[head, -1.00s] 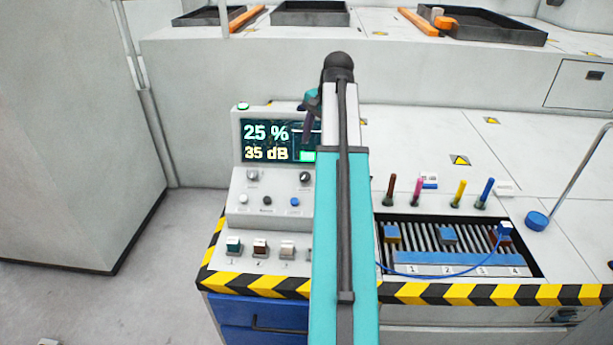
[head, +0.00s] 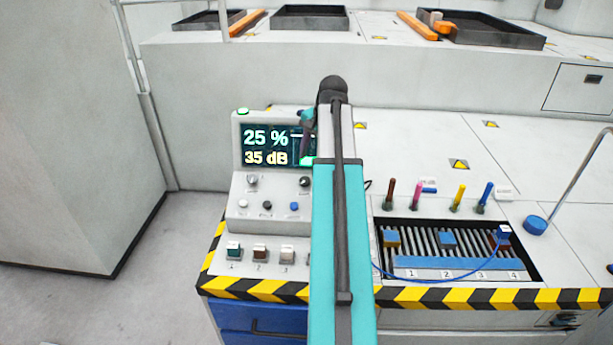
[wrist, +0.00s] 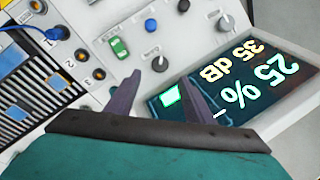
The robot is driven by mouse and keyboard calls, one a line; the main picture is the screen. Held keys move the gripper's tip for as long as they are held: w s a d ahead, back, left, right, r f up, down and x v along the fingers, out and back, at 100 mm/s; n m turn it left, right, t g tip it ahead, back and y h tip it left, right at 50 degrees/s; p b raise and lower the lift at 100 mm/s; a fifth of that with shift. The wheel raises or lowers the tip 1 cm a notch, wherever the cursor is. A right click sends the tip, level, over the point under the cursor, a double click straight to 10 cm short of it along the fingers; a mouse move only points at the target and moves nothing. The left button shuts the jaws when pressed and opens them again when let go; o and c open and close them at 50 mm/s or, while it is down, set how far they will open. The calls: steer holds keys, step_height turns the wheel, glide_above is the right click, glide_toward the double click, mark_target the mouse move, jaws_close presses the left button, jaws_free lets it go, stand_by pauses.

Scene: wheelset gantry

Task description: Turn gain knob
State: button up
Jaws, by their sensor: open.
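The grey control console (head: 240,212) stands left of my arm in the head view. Its display (head: 265,145) reads 25 % and 35 dB. Below it are a silver knob (head: 252,181) and a dark knob (head: 305,182); their labels are too small to read, so I cannot tell which is gain. In the wrist view the dark knob (wrist: 158,62) lies just beyond my fingertips, and the silver knob (wrist: 222,23) is farther right. My gripper (wrist: 160,80) is open and empty, its purple fingers apart, one in front of the display. My arm hides the console's right side in the head view.
White, black and blue buttons (head: 294,206) sit below the knobs. A green switch (wrist: 119,47) shows beside the dark knob in the wrist view. Numbered toggles (head: 233,247) line the front. A slotted tray (head: 435,270) with a blue cable and several coloured pegs is on the right.

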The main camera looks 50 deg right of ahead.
mark_target(305, 180)
steer(key=shift+p+x, duration=0.7)
steer(key=shift+x, duration=3.7)
steer(key=c, duration=1)
steer(key=shift+c, duration=0.2)
